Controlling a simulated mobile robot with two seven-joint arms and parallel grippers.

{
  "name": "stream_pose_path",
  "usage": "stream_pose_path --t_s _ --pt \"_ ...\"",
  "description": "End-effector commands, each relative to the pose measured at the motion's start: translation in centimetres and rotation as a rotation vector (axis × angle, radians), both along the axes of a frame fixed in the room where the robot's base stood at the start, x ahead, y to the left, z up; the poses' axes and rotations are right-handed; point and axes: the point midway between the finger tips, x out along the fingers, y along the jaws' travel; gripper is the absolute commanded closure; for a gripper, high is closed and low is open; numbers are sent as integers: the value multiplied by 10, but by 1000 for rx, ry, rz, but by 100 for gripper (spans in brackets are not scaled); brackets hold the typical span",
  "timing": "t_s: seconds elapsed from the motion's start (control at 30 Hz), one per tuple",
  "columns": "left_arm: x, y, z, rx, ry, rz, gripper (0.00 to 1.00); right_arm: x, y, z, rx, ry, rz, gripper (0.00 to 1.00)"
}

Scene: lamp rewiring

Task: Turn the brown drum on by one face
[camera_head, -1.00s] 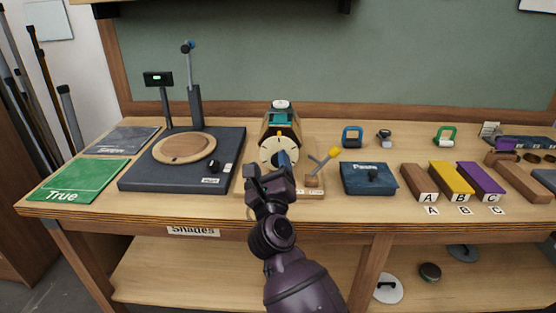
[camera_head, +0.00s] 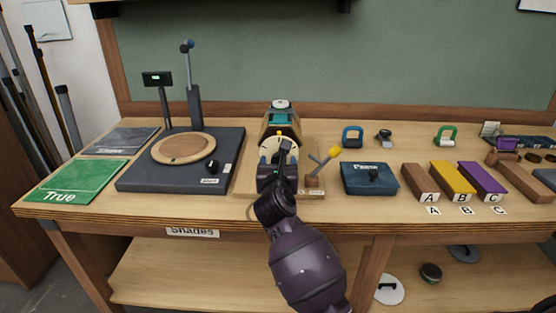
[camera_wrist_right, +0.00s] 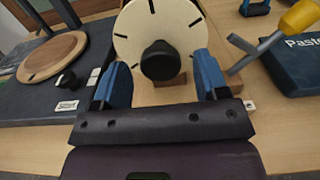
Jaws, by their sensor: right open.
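A drum with brown sides and a teal face on top (camera_head: 281,118) stands at the middle of the bench, behind a round cream dial (camera_head: 267,147) with dark tick marks. In the right wrist view the dial (camera_wrist_right: 190,30) faces me, with a black knob (camera_wrist_right: 161,61) at its centre. My right gripper (camera_head: 277,163) is open in front of the dial. Its blue fingertips are on either side of the knob in the wrist view, with gaps on both sides. My gripper hides part of the dial in the head view. My left gripper is not in view.
A yellow-tipped lever (camera_head: 325,159) stands close to the right of the dial. A blue Paste box (camera_head: 356,184) is farther right. A dark turntable base (camera_head: 140,180) with a wooden disc (camera_head: 183,148) is on the left. Brown, yellow and purple blocks lie at right.

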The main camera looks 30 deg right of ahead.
Motion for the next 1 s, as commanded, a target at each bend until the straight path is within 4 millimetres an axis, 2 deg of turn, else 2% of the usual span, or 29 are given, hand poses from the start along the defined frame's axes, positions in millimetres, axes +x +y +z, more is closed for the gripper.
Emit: stream_pose_path --t_s 0.2,0.6,0.67,0.9,1.0 --pt "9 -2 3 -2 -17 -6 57 20 -12 -1 -1 1 1 33" --pt "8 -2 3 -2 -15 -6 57 25 -15 0 0 0 1 33" --pt "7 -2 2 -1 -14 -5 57 25 -15 0 0 0 1 40" --pt "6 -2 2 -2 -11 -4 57 25 -15 0 0 0 1 77" --pt "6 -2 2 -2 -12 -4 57 25 -15 0 -1 1 1 79"
